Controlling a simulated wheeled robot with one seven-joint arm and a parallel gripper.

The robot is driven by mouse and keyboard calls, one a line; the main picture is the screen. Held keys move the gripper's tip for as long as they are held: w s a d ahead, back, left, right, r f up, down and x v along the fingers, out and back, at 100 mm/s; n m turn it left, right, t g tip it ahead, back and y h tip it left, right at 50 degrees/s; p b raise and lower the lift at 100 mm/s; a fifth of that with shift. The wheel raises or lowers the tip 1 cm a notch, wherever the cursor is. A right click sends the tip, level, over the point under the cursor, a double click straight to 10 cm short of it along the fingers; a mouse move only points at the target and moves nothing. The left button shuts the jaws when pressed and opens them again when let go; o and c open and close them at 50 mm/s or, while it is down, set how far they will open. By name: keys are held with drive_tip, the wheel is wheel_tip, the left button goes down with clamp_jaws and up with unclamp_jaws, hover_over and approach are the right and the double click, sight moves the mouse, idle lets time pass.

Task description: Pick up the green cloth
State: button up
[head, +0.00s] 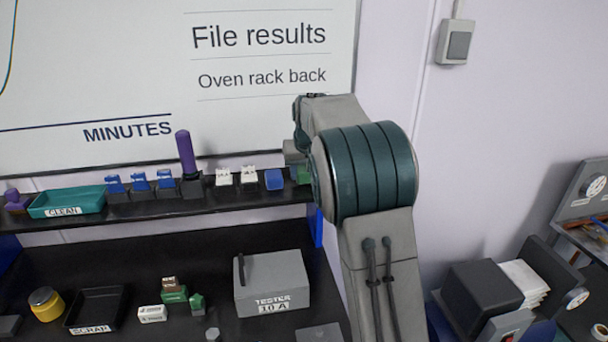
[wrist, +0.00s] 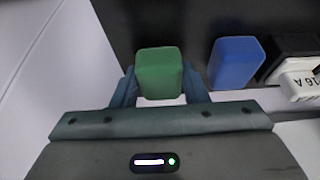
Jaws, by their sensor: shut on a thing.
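The green cloth (wrist: 159,72) is a small green block-like shape in the wrist view, between the two fingers of my gripper (wrist: 160,88). My gripper is shut on it. In the head view only a bit of green (head: 303,175) shows at the right end of the upper shelf, mostly hidden behind my arm. I cannot tell whether the cloth still touches the shelf.
A blue block-like item (wrist: 236,63) sits right of the cloth in the wrist view; it also shows on the dark shelf (head: 240,198) in the head view. White-topped items (head: 223,177) stand beside it. The wall is close on the right.

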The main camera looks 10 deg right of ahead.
drive_tip(key=r, duration=0.1)
drive_tip(key=r+b, duration=0.1)
drive_tip(key=r, duration=0.1)
drive_tip(key=shift+s+d+r, duration=0.2)
drive_tip(key=shift+d+r, duration=0.05)
drive_tip(key=shift+r, duration=0.05)
drive_tip(key=s+d+r+b, duration=0.3)
drive_tip(key=s+d+r, duration=0.3)
drive_tip(key=s+d, duration=0.1)
drive_tip(key=shift+s+r+b, duration=0.4)
drive_tip(key=shift+s, duration=0.45)
drive_tip(key=shift+o, duration=0.3)
drive_tip(key=shift+f, duration=0.1)
